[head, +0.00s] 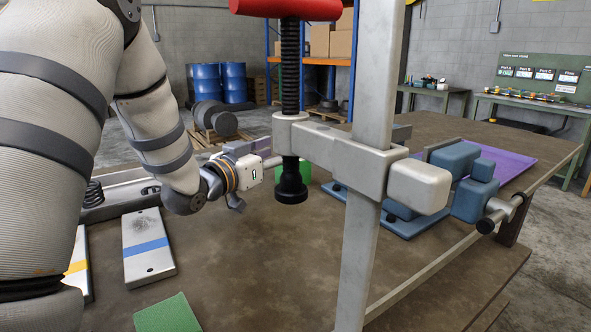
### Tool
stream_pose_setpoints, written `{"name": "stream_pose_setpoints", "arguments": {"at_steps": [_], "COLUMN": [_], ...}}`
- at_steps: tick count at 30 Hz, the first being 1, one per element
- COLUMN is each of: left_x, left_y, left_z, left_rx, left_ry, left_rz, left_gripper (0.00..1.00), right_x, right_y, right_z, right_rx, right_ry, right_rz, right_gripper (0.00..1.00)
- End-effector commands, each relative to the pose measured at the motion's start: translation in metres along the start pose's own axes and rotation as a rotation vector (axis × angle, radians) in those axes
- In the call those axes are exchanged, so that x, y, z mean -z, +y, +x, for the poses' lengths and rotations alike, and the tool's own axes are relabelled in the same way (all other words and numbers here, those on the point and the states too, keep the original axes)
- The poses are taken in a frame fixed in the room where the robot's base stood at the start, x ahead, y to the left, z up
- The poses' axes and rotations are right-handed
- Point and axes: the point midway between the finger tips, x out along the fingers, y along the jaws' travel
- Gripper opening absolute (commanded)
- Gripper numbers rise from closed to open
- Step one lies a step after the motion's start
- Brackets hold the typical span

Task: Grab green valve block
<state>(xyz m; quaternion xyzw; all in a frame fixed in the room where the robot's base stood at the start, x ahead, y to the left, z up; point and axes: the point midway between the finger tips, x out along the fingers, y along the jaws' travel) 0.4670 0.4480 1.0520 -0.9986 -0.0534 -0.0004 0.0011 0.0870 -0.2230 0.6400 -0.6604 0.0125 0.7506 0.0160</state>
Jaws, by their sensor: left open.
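A green block (306,172) shows partly behind the black foot of the press screw, near the middle of the table. Most of it is hidden, so I cannot tell its full shape. My left gripper (257,182) is just left of the screw, with one dark finger hanging low and the other side near the screw. It is open, and nothing shows between its fingers. I cannot tell how far it is from the green block. A flat green piece (168,315) lies at the table's near edge, cut off by the frame. My right gripper is not in view.
A press frame (362,200) with a black screw (291,75) and red handle (286,8) stands in front of the block. A blue fixture (455,180) and purple mat (510,163) are at right. A white plate with a blue stripe (148,247) lies left. The table's near middle is clear.

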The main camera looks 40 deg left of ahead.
Motion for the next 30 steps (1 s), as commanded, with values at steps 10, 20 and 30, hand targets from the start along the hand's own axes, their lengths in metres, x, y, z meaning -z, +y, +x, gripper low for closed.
{"name": "stream_pose_setpoints", "arguments": {"at_steps": [10, 20, 30], "left_x": [-0.014, -0.007, -0.007], "left_y": [-0.001, -0.001, -0.001], "left_z": [0.059, 0.071, 0.07], "left_rx": [0.0, 0.001, 0.001], "left_ry": [-0.009, 0.001, 0.0], "left_rz": [0.002, -0.003, -0.003], "left_gripper": [0.49, 0.49, 0.0], "right_x": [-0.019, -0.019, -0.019], "right_y": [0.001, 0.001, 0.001], "right_z": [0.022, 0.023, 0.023], "right_rx": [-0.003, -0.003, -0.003], "right_ry": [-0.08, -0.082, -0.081], "right_rz": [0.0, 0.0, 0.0], "right_gripper": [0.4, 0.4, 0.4]}}
